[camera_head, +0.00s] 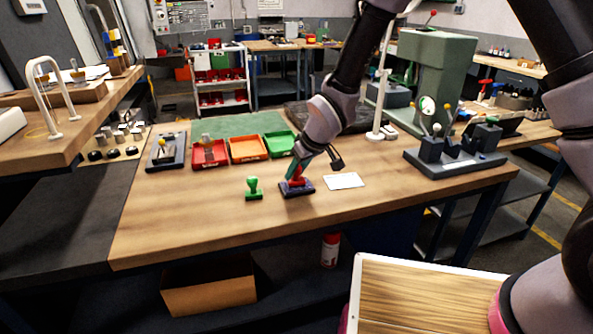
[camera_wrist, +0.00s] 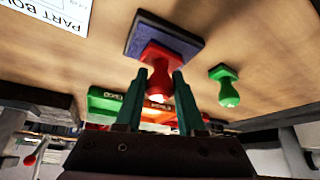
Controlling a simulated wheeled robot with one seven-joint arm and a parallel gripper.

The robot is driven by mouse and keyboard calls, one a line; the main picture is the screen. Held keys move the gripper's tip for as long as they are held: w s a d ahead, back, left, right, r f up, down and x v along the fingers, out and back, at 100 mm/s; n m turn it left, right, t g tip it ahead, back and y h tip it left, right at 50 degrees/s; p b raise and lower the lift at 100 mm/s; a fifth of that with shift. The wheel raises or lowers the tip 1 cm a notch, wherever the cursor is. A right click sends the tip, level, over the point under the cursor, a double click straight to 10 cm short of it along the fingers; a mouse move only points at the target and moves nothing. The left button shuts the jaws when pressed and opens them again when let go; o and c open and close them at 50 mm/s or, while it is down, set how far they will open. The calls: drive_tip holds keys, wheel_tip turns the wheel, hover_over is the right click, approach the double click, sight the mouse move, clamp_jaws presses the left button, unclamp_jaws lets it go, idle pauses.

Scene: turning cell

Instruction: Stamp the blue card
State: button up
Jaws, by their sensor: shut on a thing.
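My gripper (camera_head: 298,172) is shut on the handle of a red stamp (camera_head: 297,182). In the wrist view the teal fingers (camera_wrist: 161,76) stand on both sides of the stamp's handle, and its red body (camera_wrist: 160,55) shows beyond them. The stamp stands upright on a dark blue-black pad (camera_head: 307,191), seen also in the wrist view (camera_wrist: 190,44); whether it presses on it I cannot tell. A white card (camera_head: 344,181) lies right of the pad; printed text shows on it in the wrist view (camera_wrist: 66,12). No plainly blue card is visible.
A green stamp (camera_head: 253,189) stands left of the pad. Red (camera_head: 210,161), orange (camera_head: 248,155) and green (camera_head: 279,150) trays line the back of the wooden bench. A grey fixture (camera_head: 455,163) stands at right. The bench front is clear.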

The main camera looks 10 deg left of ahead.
idle(0.3)
drive_tip(key=shift+r, duration=3.5)
drive_tip(key=shift+d, duration=0.1)
